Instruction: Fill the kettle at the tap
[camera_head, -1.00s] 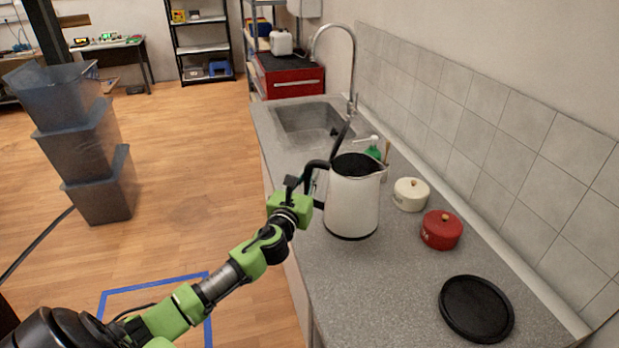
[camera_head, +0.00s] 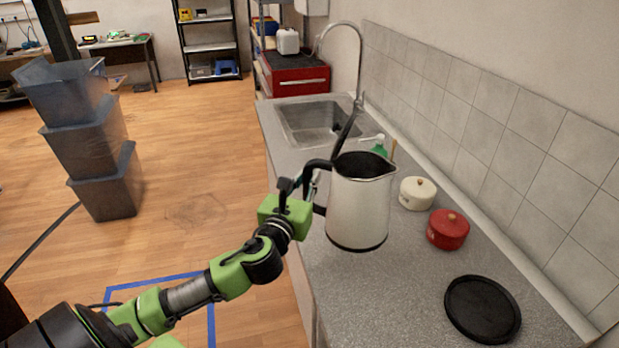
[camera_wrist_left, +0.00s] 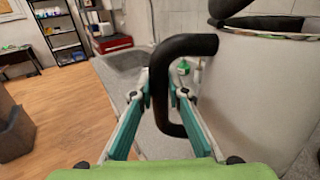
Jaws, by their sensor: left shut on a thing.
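The kettle (camera_head: 358,207) is white with a black base and a black handle, and its lid stands open. It is upright above the counter's front part; I cannot tell whether its base touches the counter. My left gripper (camera_head: 305,190) is shut on the kettle's handle, at the kettle's left side. In the left wrist view the black handle (camera_wrist_left: 160,85) lies between the two fingers, with the kettle body (camera_wrist_left: 255,90) to the right. The tap (camera_head: 358,70) arches over the grey sink (camera_head: 312,121) beyond the kettle. My right gripper is not in view.
A cream pot (camera_head: 418,194), a red pot (camera_head: 448,230) and a round black plate (camera_head: 482,309) stand on the counter (camera_head: 375,290) to the right. A green bottle (camera_head: 379,148) is behind the kettle. Stacked grey bins (camera_head: 90,130) stand on the floor at left.

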